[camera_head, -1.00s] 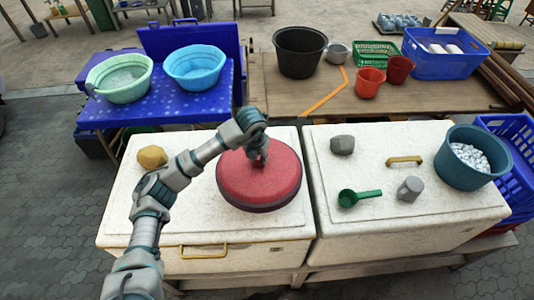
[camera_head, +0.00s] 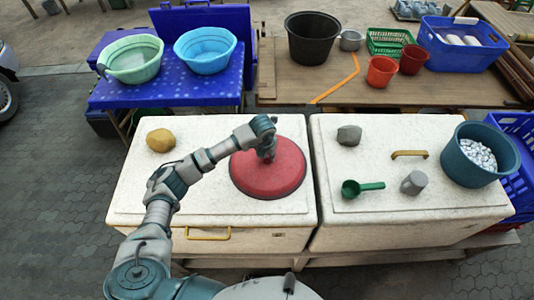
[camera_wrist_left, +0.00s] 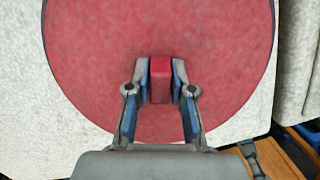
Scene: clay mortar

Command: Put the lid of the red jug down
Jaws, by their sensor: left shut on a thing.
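The red lid (camera_head: 268,180) is a wide round disc on or just above the left white chest top (camera_head: 210,140); I cannot tell whether it touches. My left gripper (camera_head: 267,154) is above its middle. In the left wrist view, the two fingers of the left gripper (camera_wrist_left: 161,66) are on both sides of the lid's small red block handle (camera_wrist_left: 160,88), shut on it. The lid (camera_wrist_left: 95,60) lies flat below, filling most of that view. I see no red jug apart from this lid. My right gripper is not in view.
A yellow-brown lump (camera_head: 160,140) lies on the same chest top, left of the lid. The right chest top holds a grey stone (camera_head: 349,135), green scoop (camera_head: 362,188), grey cup (camera_head: 414,183) and teal bucket (camera_head: 463,165). The front-left of the left chest top is clear.

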